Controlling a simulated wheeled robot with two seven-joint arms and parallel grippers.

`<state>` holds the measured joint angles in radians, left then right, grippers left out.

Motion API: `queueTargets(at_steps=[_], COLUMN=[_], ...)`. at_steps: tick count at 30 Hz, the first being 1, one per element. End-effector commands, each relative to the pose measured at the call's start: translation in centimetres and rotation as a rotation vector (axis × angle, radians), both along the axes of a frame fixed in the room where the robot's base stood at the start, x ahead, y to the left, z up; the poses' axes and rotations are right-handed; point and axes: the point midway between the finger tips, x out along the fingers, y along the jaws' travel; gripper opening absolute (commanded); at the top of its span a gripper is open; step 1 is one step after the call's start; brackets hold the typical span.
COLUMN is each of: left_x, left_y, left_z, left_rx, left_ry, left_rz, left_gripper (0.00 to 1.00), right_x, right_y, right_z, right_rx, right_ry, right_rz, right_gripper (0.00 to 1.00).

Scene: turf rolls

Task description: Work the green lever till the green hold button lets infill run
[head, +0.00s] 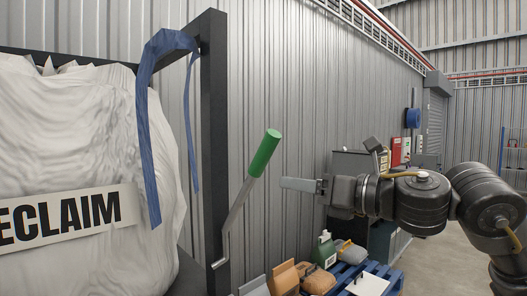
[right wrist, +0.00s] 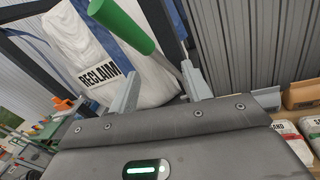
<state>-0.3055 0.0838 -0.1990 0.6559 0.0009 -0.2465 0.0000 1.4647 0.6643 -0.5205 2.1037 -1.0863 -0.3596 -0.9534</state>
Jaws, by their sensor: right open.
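The green lever (head: 265,152) has a green grip on a grey metal shaft. It leans up and to the right beside the dark upright post. My right gripper (head: 286,184) is just right of the shaft in the head view, a little below the grip. In the right wrist view the green grip (right wrist: 125,22) shows large beyond and above my open fingers (right wrist: 162,88). No contact with the lever can be made out. I cannot make out a green hold button in either view. My left gripper is out of view.
A white bulk bag (head: 85,110) marked RECLAIM hangs with blue straps beside the dark frame (head: 214,130). A corrugated wall stands behind. Open floor lies at the far right.

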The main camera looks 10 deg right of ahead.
Motion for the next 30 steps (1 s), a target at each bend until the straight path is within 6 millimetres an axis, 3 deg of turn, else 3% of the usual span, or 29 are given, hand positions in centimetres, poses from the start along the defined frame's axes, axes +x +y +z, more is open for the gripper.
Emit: queueTargets(at_steps=[1,4,12,17,30], left_x=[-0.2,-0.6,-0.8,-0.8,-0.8], left_y=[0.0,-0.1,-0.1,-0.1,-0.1], left_z=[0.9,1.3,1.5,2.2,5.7], left_rx=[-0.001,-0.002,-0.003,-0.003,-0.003], left_ry=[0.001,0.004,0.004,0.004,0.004], left_rz=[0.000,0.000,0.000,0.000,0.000], left_gripper=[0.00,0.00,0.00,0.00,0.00], right_x=[-1.5,-3.4,-4.5,-3.7,1.7], right_y=[-0.2,-0.5,-0.7,0.2,5.6], right_z=[2.4,4.3,5.2,5.4,5.5], right_rx=[-0.070,-0.171,-0.243,-0.239,-0.236], right_ry=[-0.079,-0.184,-0.255,-0.250,-0.248], right_rz=[-0.006,-0.020,-0.032,-0.028,-0.029], right_gripper=[0.49,0.49,0.49,0.49,0.49])
